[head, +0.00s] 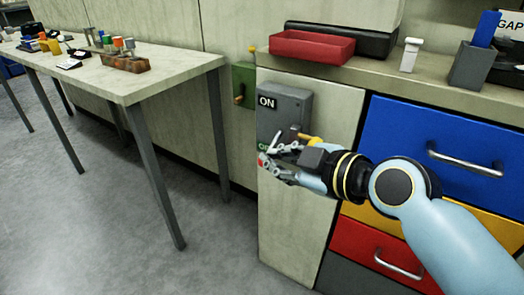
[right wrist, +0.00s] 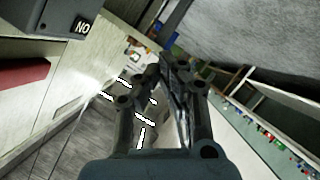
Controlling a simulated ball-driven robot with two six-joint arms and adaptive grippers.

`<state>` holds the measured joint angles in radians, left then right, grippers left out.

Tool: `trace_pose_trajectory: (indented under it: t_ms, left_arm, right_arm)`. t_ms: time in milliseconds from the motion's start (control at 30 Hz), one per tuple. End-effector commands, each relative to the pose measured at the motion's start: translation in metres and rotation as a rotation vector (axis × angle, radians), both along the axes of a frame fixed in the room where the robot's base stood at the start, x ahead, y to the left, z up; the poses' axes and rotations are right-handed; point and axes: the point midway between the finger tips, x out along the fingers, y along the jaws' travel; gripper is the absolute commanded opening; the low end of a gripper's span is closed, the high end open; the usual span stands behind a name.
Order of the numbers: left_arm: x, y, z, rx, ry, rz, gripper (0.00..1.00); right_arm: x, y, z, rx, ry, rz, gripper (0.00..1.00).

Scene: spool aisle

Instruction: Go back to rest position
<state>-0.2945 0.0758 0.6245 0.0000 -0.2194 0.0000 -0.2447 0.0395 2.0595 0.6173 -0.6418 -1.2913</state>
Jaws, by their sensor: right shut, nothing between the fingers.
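My right gripper (head: 270,152) reaches in from the right in the head view. It is shut and empty, in front of the lower part of a grey switch box (head: 290,103) with an ON label. The box has a lever with a yellow-orange grip (head: 309,140), partly hidden by the gripper. I cannot tell whether the gripper touches the box or lever. In the right wrist view the fingers (right wrist: 170,72) point away from the camera, and the grey box (right wrist: 28,18) is at the upper left, apart from them. My left gripper is not in view.
A drawer cabinet with a blue drawer (head: 440,145) and a red drawer (head: 375,248) stands behind my right arm. A red tray (head: 312,48) is on its counter. A table (head: 170,76) with small items stands left. Floor (head: 90,225) between looks clear.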

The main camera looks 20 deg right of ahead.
Motion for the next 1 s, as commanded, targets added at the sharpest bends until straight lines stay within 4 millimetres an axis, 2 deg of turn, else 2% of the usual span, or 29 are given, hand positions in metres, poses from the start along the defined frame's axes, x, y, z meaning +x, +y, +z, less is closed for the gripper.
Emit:
trace_pose_trajectory:
  t_ms: [200,667,767,867,967,1000]
  left_arm:
    - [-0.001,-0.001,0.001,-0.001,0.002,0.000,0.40]
    - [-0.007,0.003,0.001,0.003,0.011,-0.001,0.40]
    - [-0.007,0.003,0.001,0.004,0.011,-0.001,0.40]
    - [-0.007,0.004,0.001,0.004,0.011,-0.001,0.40]
    - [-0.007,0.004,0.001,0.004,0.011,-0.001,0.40]
    - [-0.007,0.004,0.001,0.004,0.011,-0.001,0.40]
  right_arm:
    - [-0.014,-0.005,0.005,-0.001,0.000,0.000,0.00]
    - [-0.015,-0.005,0.005,0.000,0.000,0.000,0.00]
    - [-0.016,-0.006,-0.001,-0.001,0.013,0.000,0.00]
    - [-0.020,-0.009,-0.034,-0.013,0.077,-0.006,0.00]
    - [-0.032,-0.020,-0.096,-0.041,0.193,-0.032,0.00]
    - [-0.041,-0.026,-0.127,-0.045,0.255,-0.053,0.00]
